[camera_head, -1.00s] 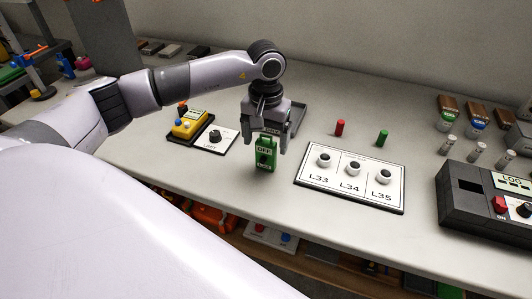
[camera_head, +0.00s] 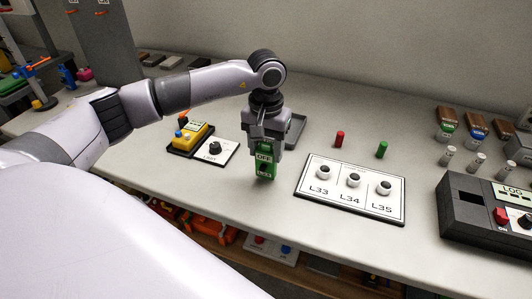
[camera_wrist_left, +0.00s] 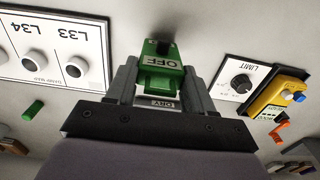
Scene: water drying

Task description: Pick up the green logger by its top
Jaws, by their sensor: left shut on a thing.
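The green logger (camera_head: 265,166), with a label reading OFF, stands upright on the table in the head view. My left gripper (camera_head: 265,146) points down over it, with its fingers shut on the logger's upper part. In the left wrist view the green logger (camera_wrist_left: 162,65) sits between the two grey fingers (camera_wrist_left: 160,88), its OFF label and a dark knob showing. The gripper hides part of the logger's top in the head view. I cannot tell whether its base touches the table. My right gripper is not in view.
A white board (camera_head: 350,190) marked L33, L34, L35 lies to the right, with red (camera_head: 339,139) and green (camera_head: 382,150) cylinders behind it. A LIMIT dial plate (camera_head: 215,151) and yellow device (camera_head: 190,138) lie left. A dark LOG box (camera_head: 487,215) stands far right.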

